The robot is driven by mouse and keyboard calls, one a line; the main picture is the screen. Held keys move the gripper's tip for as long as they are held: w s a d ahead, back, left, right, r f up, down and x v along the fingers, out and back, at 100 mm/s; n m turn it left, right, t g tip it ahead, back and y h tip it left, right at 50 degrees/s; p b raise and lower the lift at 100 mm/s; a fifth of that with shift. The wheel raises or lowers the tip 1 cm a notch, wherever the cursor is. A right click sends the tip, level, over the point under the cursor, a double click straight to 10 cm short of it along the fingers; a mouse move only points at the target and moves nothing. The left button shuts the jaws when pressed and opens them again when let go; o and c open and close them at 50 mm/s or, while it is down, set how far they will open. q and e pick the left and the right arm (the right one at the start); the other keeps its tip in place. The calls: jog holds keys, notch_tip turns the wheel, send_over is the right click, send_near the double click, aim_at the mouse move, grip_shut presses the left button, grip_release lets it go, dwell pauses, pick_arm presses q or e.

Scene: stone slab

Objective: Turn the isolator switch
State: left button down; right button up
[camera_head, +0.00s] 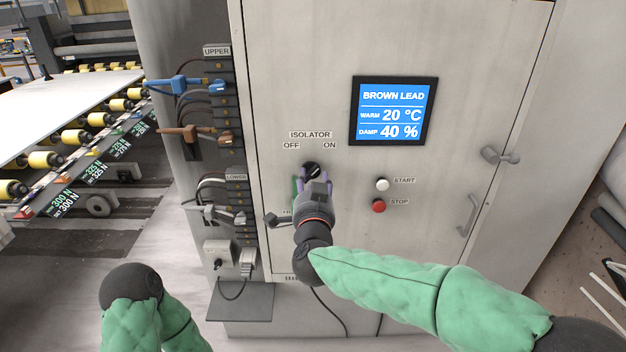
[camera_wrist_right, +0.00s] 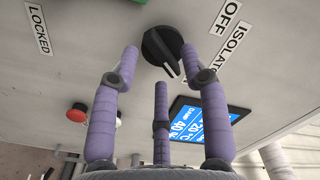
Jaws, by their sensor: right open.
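The isolator switch (camera_head: 313,169) is a round black knob on the grey cabinet door, below the OFF and ON labels. In the right wrist view the knob (camera_wrist_right: 160,43) shows a raised bar handle; I cannot tell its setting for sure. My right gripper (camera_head: 312,182) is in front of the knob and partly hides it in the head view. In the wrist view its purple fingers (camera_wrist_right: 160,65) are spread open, with the two front tips on either side of the knob's lower part. Contact is unclear. My left gripper is out of view.
A display (camera_head: 393,111) reads BROWN LEAD, WARM 20 °C, DAMP 40 %. A white START button (camera_head: 382,184) and red STOP button (camera_head: 378,206) sit right of the switch. Blue (camera_head: 180,85) and brown (camera_head: 195,134) cabled connectors stick out at left. A door handle (camera_head: 468,214) is at right.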

jog(key=s, duration=1)
jog(key=shift+s, duration=0.3)
jog(key=w+d+f+n+g+y+b, duration=0.1)
jog(key=d+f+n+g, duration=0.25)
jog(key=f, duration=1.45)
jog(key=w+d+f+n+g+y, duration=0.15)
jog(key=f+g, duration=0.35)
jog(key=f, duration=1.3)
jog(key=s+d+f+g+y, duration=0.1)
jog(key=s+d+f+g, duration=0.3)
jog(key=s+f, duration=1.9)
jog(key=s+g, duration=0.1)
jog(key=g, duration=0.4)
jog(key=shift+s+n+b, duration=0.3)
jog(key=shift+n+b, duration=0.05)
jog(key=shift+n, duration=0.05)
